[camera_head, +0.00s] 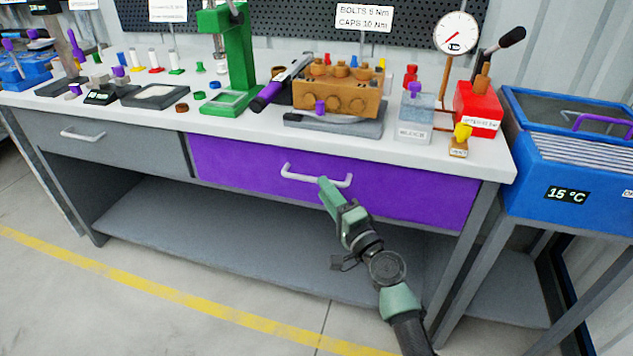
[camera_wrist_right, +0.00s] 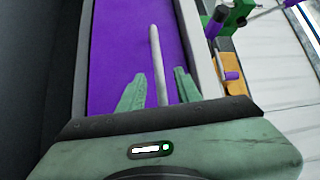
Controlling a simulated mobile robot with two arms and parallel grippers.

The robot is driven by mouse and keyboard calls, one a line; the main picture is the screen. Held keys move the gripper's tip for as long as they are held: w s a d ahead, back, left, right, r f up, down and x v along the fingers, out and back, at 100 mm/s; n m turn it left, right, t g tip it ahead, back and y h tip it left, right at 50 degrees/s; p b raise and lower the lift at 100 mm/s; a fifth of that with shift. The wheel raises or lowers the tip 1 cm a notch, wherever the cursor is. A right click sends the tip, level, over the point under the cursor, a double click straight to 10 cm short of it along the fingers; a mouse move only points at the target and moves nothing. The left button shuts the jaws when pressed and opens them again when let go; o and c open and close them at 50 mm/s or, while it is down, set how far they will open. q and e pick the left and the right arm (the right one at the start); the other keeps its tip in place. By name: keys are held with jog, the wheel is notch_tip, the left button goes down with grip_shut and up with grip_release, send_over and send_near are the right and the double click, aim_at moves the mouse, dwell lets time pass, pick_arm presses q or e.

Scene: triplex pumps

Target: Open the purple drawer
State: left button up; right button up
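The purple drawer (camera_head: 240,161) is under the workbench top, and its front looks flush with the bench frame. Its white bar handle (camera_head: 300,177) runs across the upper middle of the front. My right gripper (camera_head: 325,186) is at the right half of the handle. In the right wrist view the handle (camera_wrist_right: 157,60) runs between the two green fingers of my right gripper (camera_wrist_right: 158,88). The fingers are apart, one on each side of the bar, with gaps visible. The purple front (camera_wrist_right: 115,45) fills the space behind. My left gripper is not in view.
A grey drawer (camera_head: 95,145) is to the left, and a lower shelf (camera_head: 200,235) runs below. The white bench top (camera_head: 385,146) holds a brown pump block (camera_head: 340,95), a green press (camera_head: 235,60) and a red unit (camera_head: 475,108). A blue tank (camera_head: 570,175) stands right. Floor in front is clear.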

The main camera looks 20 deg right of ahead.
jog(key=x, duration=0.5)
jog(key=shift+f, duration=0.1)
jog(key=shift+c, duration=0.3)
grip_shut()
dwell(1.0)
